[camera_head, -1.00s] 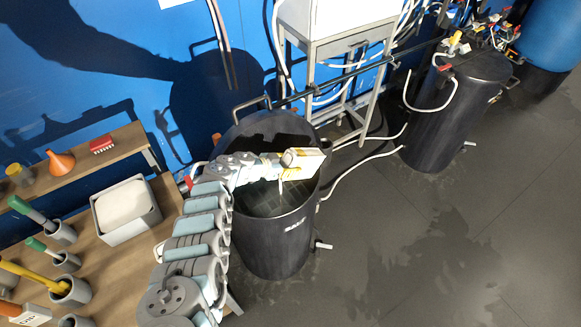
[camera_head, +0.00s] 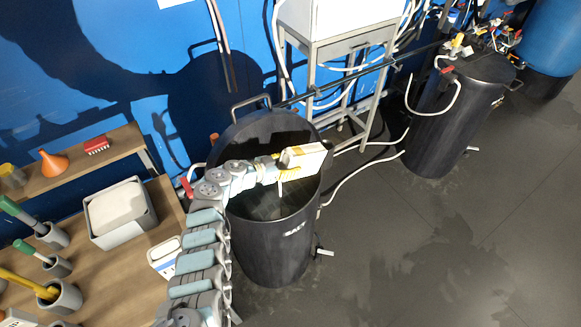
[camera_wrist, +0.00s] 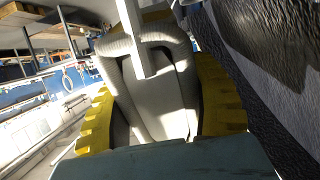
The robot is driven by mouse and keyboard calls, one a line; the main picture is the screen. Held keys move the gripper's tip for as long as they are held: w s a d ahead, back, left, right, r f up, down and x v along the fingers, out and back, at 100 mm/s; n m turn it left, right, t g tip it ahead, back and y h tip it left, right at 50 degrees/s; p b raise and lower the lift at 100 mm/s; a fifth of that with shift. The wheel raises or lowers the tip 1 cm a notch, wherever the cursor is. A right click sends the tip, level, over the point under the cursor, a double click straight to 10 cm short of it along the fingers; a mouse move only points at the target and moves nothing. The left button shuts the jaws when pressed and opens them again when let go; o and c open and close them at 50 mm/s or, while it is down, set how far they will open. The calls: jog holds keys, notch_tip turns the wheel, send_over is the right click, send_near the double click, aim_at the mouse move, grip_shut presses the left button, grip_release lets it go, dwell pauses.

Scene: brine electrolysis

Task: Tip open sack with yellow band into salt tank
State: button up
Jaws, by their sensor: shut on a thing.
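The salt tank (camera_head: 268,245) is a dark, open-topped drum marked SALT, with its lid raised at the back. My gripper (camera_head: 286,160) is over the tank's mouth, shut on a pale sack (camera_head: 309,157). The sack lies roughly sideways above the opening. In the wrist view, my gripper's yellow ribbed fingers (camera_wrist: 160,105) flank the pale sack (camera_wrist: 155,95), and a white strip crosses it. Yellow shows at the grip, but I cannot tell a band on the sack from the fingers. The sack's mouth and any flow of salt are not clear. The arm hides part of the tank opening.
A wooden bench (camera_head: 105,262) at left holds a grey bin (camera_head: 125,240), grey cups with tools and a white pack (camera_head: 165,257). A second dark drum (camera_head: 440,130) stands at right. White hoses run between; the floor at front right is clear.

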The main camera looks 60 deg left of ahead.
aim_at(283, 164)
jog(key=shift+s+r+t+y+b, duration=0.25)
jog(key=shift+t+b, duration=0.65)
jog(key=shift+b, duration=2.25)
jog(key=shift+s+r+t+y+b, duration=0.1)
jog(key=shift+r+t+b, duration=0.6)
jog(key=shift+b, duration=2.4)
jog(key=shift+s+r+t+b, duration=0.15)
jog(key=shift+t+b, duration=0.7)
jog(key=shift+b, duration=2.25)
jog(key=shift+s+t+b, duration=0.25)
jog(key=shift+t+b, duration=0.6)
jog(key=shift+b, duration=2.2)
jog(key=shift+s+r+b, duration=0.1)
jog(key=shift+r+b, duration=0.1)
jog(key=shift+b, duration=0.5)
